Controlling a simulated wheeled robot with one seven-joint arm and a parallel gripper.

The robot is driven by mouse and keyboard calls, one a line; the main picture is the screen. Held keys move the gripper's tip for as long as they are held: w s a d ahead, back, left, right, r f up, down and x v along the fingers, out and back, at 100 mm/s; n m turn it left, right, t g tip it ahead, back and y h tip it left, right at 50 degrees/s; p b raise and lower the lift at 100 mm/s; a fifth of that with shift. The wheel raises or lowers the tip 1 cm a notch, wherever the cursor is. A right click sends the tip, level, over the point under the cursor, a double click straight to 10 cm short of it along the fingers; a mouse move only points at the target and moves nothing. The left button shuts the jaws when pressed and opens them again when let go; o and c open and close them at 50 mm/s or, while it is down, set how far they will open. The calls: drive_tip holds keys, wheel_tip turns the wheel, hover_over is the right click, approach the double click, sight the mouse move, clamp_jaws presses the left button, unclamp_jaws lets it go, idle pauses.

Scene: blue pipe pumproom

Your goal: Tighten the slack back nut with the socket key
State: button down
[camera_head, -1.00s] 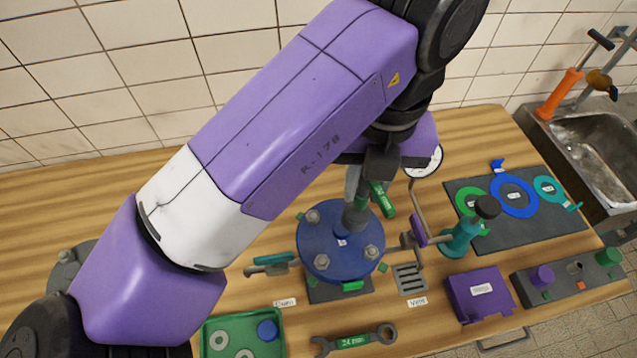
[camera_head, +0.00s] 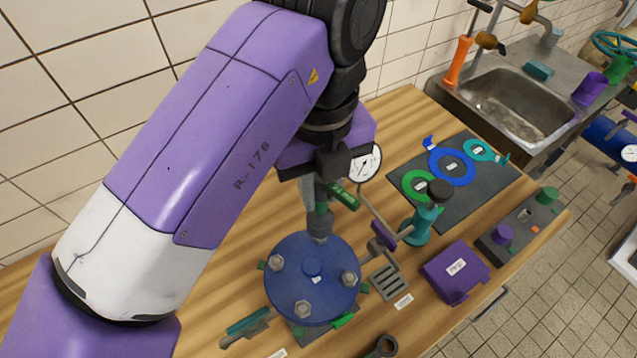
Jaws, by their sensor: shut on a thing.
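The blue round flange cover (camera_head: 312,278) sits on the wooden bench, with three bolt nuts in plain view: left (camera_head: 277,262), right (camera_head: 349,278) and front (camera_head: 302,309). The back nut is hidden under the socket key. The socket key (camera_head: 319,226) stands roughly upright at the cover's back edge, its grey socket down over the back nut's place. Its green labelled bar (camera_head: 343,196) sticks out to the right. My gripper (camera_head: 319,188) is shut on the upper part of the key, and my arm hides part of the grip. I cannot tell how fully the socket is seated.
A pressure gauge (camera_head: 365,162) on a bent pipe stands close right of my gripper. A teal valve post (camera_head: 418,225), a purple box (camera_head: 455,271) and a dark mat (camera_head: 468,205) with coloured rings lie further right. A sink (camera_head: 515,103) is beyond the bench end.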

sight(320, 208)
drive_tip(key=shift+f+b, duration=0.8)
drive_tip(key=shift+f, duration=0.35)
drive_tip(key=shift+f, duration=0.1)
drive_tip(key=shift+f+b, duration=0.3)
drive_tip(key=shift+f, duration=0.05)
drive_tip(key=shift+f+b, duration=0.45)
drive_tip(key=shift+f, duration=0.2)
drive_tip(key=m+b, duration=0.1)
drive_tip(key=m, duration=0.1)
drive_tip(key=m+b, duration=0.1)
drive_tip(key=m, duration=0.1)
drive_tip(key=shift+d+f, duration=0.1)
drive_tip(key=shift+f, duration=0.1)
drive_tip(key=m, duration=0.6)
drive_tip(key=shift+r+b, duration=0.2)
drive_tip(key=shift+b, duration=0.15)
drive_tip(key=shift+n+p, duration=0.4)
drive_tip(key=shift+n, duration=0.1)
